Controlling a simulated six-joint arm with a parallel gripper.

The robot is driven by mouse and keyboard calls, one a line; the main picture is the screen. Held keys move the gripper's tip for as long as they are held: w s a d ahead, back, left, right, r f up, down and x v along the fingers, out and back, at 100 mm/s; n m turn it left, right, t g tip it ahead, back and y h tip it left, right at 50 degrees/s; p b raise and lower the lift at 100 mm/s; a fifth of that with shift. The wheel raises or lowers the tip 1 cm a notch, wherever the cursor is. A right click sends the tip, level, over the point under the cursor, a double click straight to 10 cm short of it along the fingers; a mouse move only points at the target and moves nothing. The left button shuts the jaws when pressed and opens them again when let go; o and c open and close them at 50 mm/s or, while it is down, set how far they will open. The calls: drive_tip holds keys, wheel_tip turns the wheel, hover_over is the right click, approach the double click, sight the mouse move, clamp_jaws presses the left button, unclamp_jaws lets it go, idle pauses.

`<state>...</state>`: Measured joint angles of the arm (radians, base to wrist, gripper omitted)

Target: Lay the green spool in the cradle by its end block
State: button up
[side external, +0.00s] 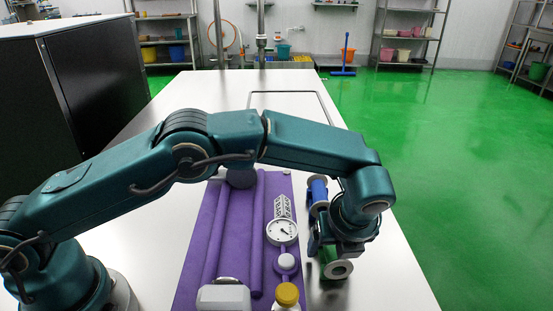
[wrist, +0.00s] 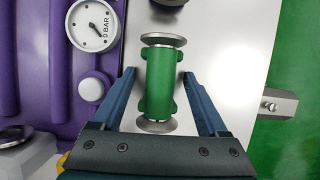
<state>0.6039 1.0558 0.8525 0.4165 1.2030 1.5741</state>
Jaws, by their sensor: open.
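The green spool (side external: 330,266) with grey end flanges lies on its side on the white table, right of the purple mat. In the wrist view the green spool (wrist: 160,82) lies between the two fingers of my gripper (wrist: 158,80), with a gap on each side. My gripper (side external: 328,248) is open and low over the spool, hiding part of it in the side view. Two long parallel purple ridges (side external: 237,230) on the mat look like the cradle, with a pale grey block (side external: 223,297) at their near end; the wrist view cuts them off.
My arm spans above the mat. The white table is clear beyond it; its right edge is near.

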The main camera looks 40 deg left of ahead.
drive_tip(key=shift+f, duration=0.15)
clamp_jaws()
idle(0.4)
